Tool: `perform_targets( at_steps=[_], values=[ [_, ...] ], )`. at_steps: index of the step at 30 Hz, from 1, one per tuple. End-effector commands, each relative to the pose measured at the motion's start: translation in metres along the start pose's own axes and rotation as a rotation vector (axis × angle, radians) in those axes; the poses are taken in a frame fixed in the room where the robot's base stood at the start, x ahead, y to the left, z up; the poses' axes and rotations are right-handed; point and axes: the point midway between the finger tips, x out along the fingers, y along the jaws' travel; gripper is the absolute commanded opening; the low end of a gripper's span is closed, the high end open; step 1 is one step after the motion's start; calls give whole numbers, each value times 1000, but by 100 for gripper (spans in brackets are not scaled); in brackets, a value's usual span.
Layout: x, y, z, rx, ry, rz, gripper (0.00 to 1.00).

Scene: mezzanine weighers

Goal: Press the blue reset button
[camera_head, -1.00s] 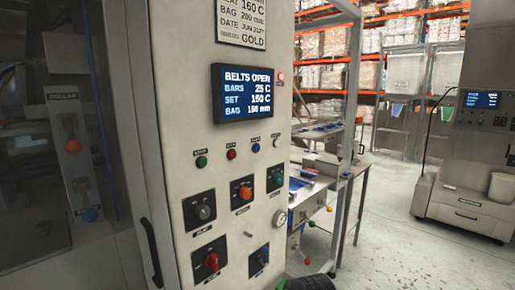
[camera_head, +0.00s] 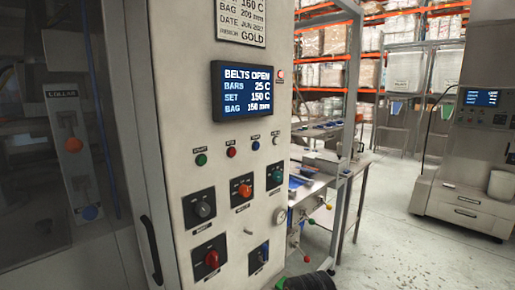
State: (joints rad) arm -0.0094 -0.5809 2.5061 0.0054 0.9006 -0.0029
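The blue button (camera_head: 256,146) is a small round cap on the cream control panel (camera_head: 232,175), under a small dark label too small to read. It sits in a row with a green button (camera_head: 201,160), a red button (camera_head: 231,152) and a white button (camera_head: 276,140). Nothing covers the blue button, and I cannot tell whether it is pressed in. My gripper's fingers do not show. A dark rounded part (camera_head: 308,282) at the bottom edge may belong to my arm, but I cannot be sure.
A lit screen (camera_head: 243,91) above the buttons reads "BELTS OPEN". Knobs, including an orange one (camera_head: 244,190) and a red one (camera_head: 211,259), sit below. A door handle (camera_head: 152,250) is at left. A steel frame and bench (camera_head: 352,170) stand right; open floor (camera_head: 385,245) lies beyond.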

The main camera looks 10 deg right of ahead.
Motion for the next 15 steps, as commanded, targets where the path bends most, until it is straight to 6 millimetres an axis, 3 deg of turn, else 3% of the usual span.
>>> perform_targets(
  at_steps=[9,15],
  values=[
    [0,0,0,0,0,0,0],
    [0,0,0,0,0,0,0]
  ],
)
